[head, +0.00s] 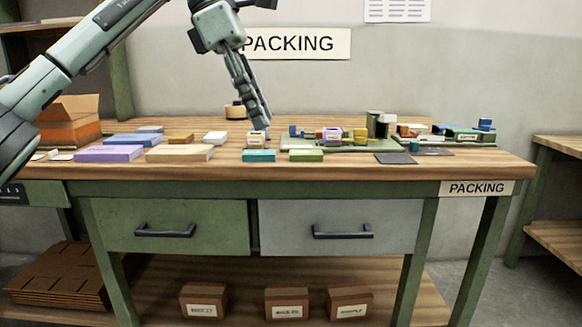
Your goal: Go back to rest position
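My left arm comes in from the left over the packing table (400,172). My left gripper (261,127) hangs in front of the wall, its fingers pointing down over the middle of the table. The fingers overlap from this side, so whether they are open or shut does not show. A small beige and dark item (256,139) stands just below the fingertips; whether they touch it is unclear. My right gripper is not in view.
Flat boxes, including a purple one (110,154) and a tan one (180,154), lie on the left of the table. Teal (259,156) and green (306,156) boxes lie in front. A green tray (350,146) holds small items. An orange carton (68,132) stands at left.

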